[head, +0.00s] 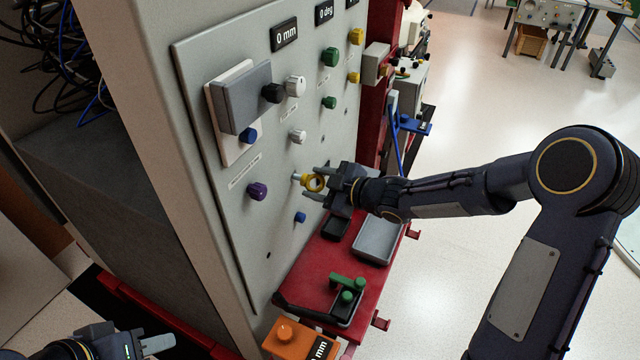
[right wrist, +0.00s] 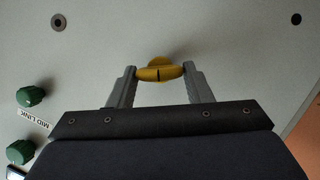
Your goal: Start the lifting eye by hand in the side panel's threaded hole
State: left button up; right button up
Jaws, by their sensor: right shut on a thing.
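The lifting eye (head: 316,183) is a yellow ring with a short pale shank pointing left toward the grey side panel (head: 228,215). My right gripper (head: 322,182) is shut on the ring. In the right wrist view the yellow eye (right wrist: 160,71) sits between the two fingertips, close in front of the panel. Whether the shank touches the panel or sits in a hole cannot be told. The wrist view shows a ringed hole (right wrist: 58,22) at upper left and a dark hole (right wrist: 296,19) at upper right. My left gripper (head: 156,344) is partly visible at the bottom left; its opening is unclear.
A grey box (head: 242,97) sticks out higher up. Below, a red shelf (head: 318,262) holds a grey tray (head: 378,240) and green-knobbed parts (head: 347,283).

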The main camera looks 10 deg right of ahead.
jog(key=shift+w+a+r, duration=0.1)
jog(key=shift+w+a, duration=0.05)
jog(key=shift+a, duration=0.1)
jog(key=shift+c, duration=0.5)
dwell(0.3)
jog(key=shift+r+p, duration=0.15)
jog(key=shift+p, duration=0.15)
jog(key=m+g+p, duration=0.1)
jog(key=m+p, duration=0.1)
jog(key=p, duration=0.6)
jog(key=shift+w+r+y, duration=0.1)
jog(key=shift+w+y, duration=0.05)
jog(key=shift+y, duration=0.15)
jog(key=shift+p, duration=0.4)
jog(key=shift+f, duration=0.3)
